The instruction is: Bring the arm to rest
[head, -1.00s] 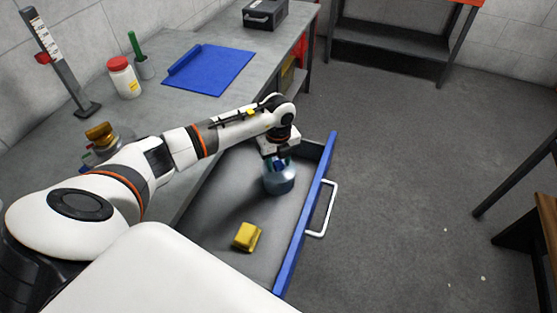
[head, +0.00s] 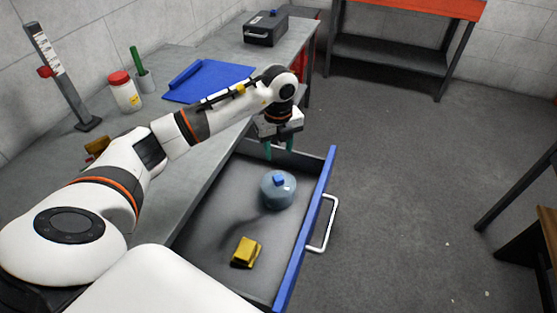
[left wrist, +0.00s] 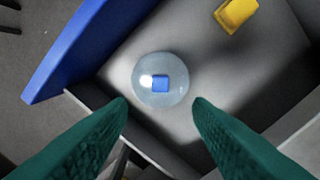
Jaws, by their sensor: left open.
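My left gripper (head: 279,151) is open and empty, with green fingers pointing down above the far end of the open drawer (head: 213,202). A clear bluish round container with a blue knob (head: 278,190) stands in the drawer, below the gripper and apart from it. In the left wrist view the container (left wrist: 160,80) shows beyond the two spread green fingertips (left wrist: 160,103), with nothing between them. A yellow block (head: 246,252) lies in the near part of the drawer and also shows in the left wrist view (left wrist: 236,14). My right gripper is not in view.
The drawer's blue front (head: 307,230) has a white handle (head: 324,222). The grey bench (head: 120,118) holds a blue mat (head: 215,82), a red-lidded jar (head: 124,92), a post stand (head: 62,75) and a dark box (head: 266,28). Open floor lies to the right.

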